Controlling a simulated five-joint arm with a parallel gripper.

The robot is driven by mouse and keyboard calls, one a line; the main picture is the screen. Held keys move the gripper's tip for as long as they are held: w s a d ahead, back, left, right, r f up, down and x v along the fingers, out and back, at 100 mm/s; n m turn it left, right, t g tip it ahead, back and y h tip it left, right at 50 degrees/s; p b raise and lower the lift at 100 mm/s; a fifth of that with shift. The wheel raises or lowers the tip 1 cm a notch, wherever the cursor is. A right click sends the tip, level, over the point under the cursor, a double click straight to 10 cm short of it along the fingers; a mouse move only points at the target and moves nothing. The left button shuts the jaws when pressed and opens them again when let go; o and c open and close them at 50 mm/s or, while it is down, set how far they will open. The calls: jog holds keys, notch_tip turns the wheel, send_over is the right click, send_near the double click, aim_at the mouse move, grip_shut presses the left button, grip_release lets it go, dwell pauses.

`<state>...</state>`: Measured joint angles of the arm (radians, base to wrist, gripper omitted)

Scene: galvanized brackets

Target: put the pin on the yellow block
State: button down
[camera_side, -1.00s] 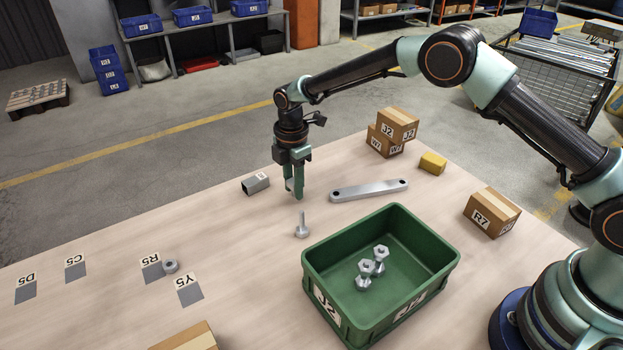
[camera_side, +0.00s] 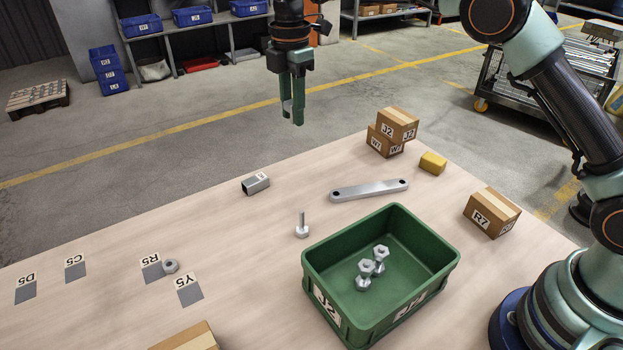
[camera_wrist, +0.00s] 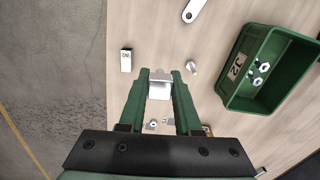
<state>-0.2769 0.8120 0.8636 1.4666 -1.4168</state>
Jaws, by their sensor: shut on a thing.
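A silver headed pin (camera_side: 302,226) stands upright on the table, head down, left of the green bin; a grey piece that looks like it shows in the wrist view (camera_wrist: 192,67). The yellow block (camera_side: 432,162) lies at the table's back right, beside the stacked cartons. My gripper (camera_side: 293,112) is high above the table's far edge, pointing down. It is shut on a silver metal piece (camera_wrist: 160,88), seen between the fingers in the wrist view. The fingers hide part of this piece, and I cannot tell its exact shape.
The green bin (camera_side: 318,268) holds several bolts. A flat link bar (camera_side: 370,190), a square tube (camera_side: 256,184), stacked cartons (camera_side: 397,126), a carton R7 (camera_side: 492,212) and a nut (camera_side: 170,266) are on the table. The table's left middle is mostly clear.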

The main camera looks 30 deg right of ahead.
jog(key=d+r, duration=0.2)
jog(key=d, duration=1.5)
jog(key=r+m, duration=0.1)
send_over(434, 158)
notch_tip(434, 158, down, 19)
jog(key=shift+f, duration=0.2)
jog(key=c, duration=0.6)
grip_release()
jog(key=shift+r, duration=0.1)
